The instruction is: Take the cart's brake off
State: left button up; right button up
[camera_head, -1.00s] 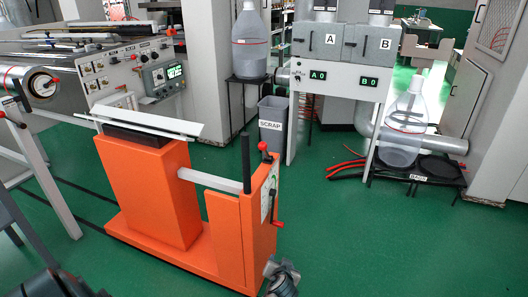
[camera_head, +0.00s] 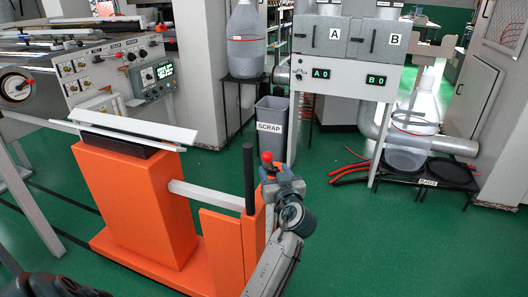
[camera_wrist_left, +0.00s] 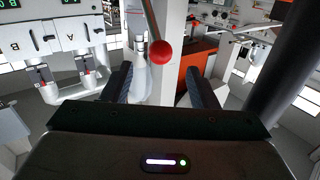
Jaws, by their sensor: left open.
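The orange cart (camera_head: 128,200) stands at the left of the head view. At its right end are a black upright post (camera_head: 249,178) and a lever with a red ball knob (camera_head: 267,158). My left gripper (camera_head: 272,183) is close beside this lever, just below the knob, and hides part of the cart's end panel. In the left wrist view the fingers (camera_wrist_left: 158,82) are open and apart, with nothing between them. The red knob (camera_wrist_left: 161,51) shows ahead of the gap, on a thin rod. I cannot tell whether a finger touches it.
A grey scrap bin (camera_head: 271,112) stands behind the cart. A control console (camera_head: 100,75) is at the back left. Green floor is free on the right.

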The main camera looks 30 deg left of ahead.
aim_at(268, 158)
pick_arm(q)
jog(key=p+x, duration=0.1)
jog(key=x, duration=0.8)
jog(key=shift+w+a, duration=0.2)
jog(key=shift+a, duration=0.15)
pick_arm(e)
jog(key=x, duration=0.4)
jog(key=shift+s+f, duration=0.1)
jog(key=shift+f, duration=0.2)
pick_arm(q)
grip_shut()
